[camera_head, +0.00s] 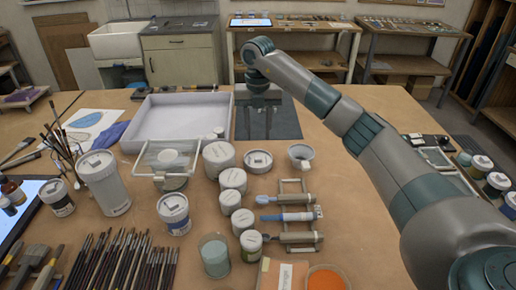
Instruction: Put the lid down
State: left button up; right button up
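My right gripper (259,132) points down over the dark mat (289,122). Its dark fingers look spaced apart, and I see no lid between them, though dark fingers on a dark mat make this hard to read. A short round container (258,161) stands just in front of the mat, below the gripper in the picture and apart from it. Several white lidded jars, among them a large one (218,158) and another (232,179), stand left of it. I cannot single out a loose lid. My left gripper is not in view.
A white tray (160,128) lies left of the mat. A grey bowl (300,154) stands right of the round container. A rack with tools (291,216), brushes (130,262) and a glass of pale liquid (214,257) crowd the front. The mat's right part is clear.

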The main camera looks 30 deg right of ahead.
jog(key=shift+r, duration=1.75)
